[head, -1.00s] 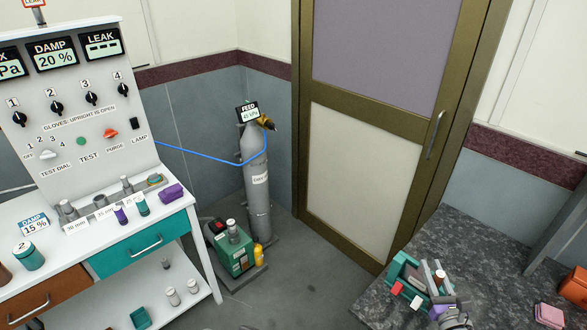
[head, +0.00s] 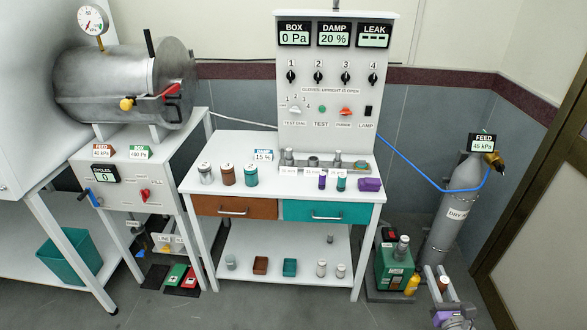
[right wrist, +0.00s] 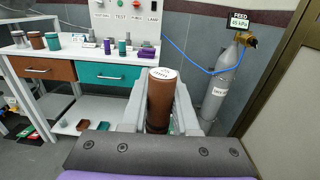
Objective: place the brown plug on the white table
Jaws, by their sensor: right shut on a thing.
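My right gripper (head: 436,284) is at the lower right of the head view. It is shut on the brown plug (right wrist: 160,103), a brown cylinder with a white marked top, upright between the fingers in the right wrist view. The plug also shows small in the head view (head: 444,284). The white table (head: 228,146) stands in the middle of the head view, ahead and to the left of the gripper; the plug is apart from it. My left gripper is not in view.
Along the table's front stand a brown jar (head: 228,175), a teal jar (head: 251,175), a small purple plug (head: 322,181) and a purple block (head: 369,185). A metal rack (head: 313,161) is at the back. A green pump (head: 394,266) and grey gas cylinder (head: 455,205) stand right of the table.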

